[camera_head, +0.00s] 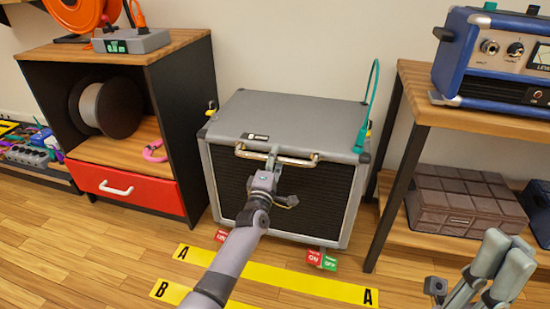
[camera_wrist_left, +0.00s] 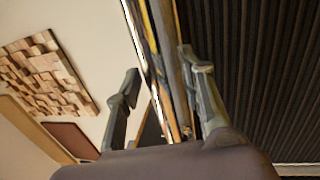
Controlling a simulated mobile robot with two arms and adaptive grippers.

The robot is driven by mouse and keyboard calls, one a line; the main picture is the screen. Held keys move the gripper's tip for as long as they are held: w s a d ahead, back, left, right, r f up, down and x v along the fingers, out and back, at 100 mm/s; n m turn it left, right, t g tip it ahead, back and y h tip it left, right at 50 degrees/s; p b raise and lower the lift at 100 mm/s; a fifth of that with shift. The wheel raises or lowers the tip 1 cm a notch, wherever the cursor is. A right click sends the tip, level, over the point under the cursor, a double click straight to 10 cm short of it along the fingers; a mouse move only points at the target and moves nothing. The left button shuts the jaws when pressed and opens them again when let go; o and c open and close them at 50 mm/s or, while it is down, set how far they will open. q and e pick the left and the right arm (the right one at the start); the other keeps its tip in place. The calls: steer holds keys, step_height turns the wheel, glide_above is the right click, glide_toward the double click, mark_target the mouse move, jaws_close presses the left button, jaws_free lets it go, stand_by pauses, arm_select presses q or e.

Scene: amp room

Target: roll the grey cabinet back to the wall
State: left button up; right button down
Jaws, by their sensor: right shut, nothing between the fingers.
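The grey cabinet (camera_head: 280,120), with a black ribbed front, stands upright between a shelf unit and a bench, its back close to the wall. Its metal front handle (camera_head: 305,161) runs along the top of the front. My left gripper (camera_head: 272,157) is at this handle. In the left wrist view its two fingers (camera_wrist_left: 162,85) are apart, with the handle bar (camera_wrist_left: 172,60) between them; the left finger shows a gap to the bar. My right gripper (camera_head: 506,258) is shut and empty at the lower right, away from the cabinet.
Red (camera_head: 314,257) and green (camera_head: 329,263) tags sit at the cabinet's foot. The shelf with a red drawer (camera_head: 128,187) is left; the wooden bench (camera_head: 480,125) is right.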

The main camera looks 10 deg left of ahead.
arm_select(q)
steer(key=s+f, duration=0.2)
steer(key=s, duration=0.9)
steer(key=shift+s+a+f, duration=0.2)
steer(key=shift+s, duration=0.2)
